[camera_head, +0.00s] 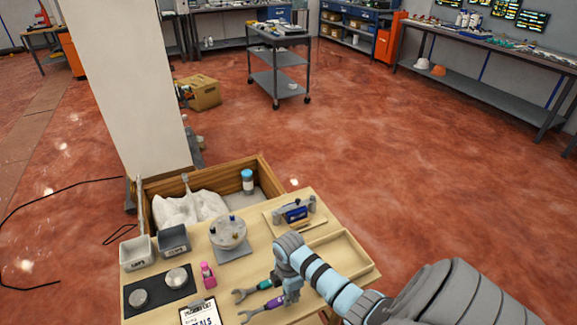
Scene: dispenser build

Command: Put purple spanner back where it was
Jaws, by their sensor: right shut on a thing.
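The purple spanner (272,303) is at the front of the wooden table, its grey open jaw pointing left. My right gripper (290,298) is shut on its right end, low over the tabletop. Whether the spanner touches the table cannot be told. A spanner with a teal handle (263,286) lies just behind it, roughly parallel, its right end close to my gripper. My left gripper is out of view.
A shallow wooden tray (358,249) is at the table's right. A blue device (296,211), a round turntable (229,232), two bins (174,240), a pink bottle (207,274) and a clipboard (199,313) stand around. An open crate (248,180) is behind.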

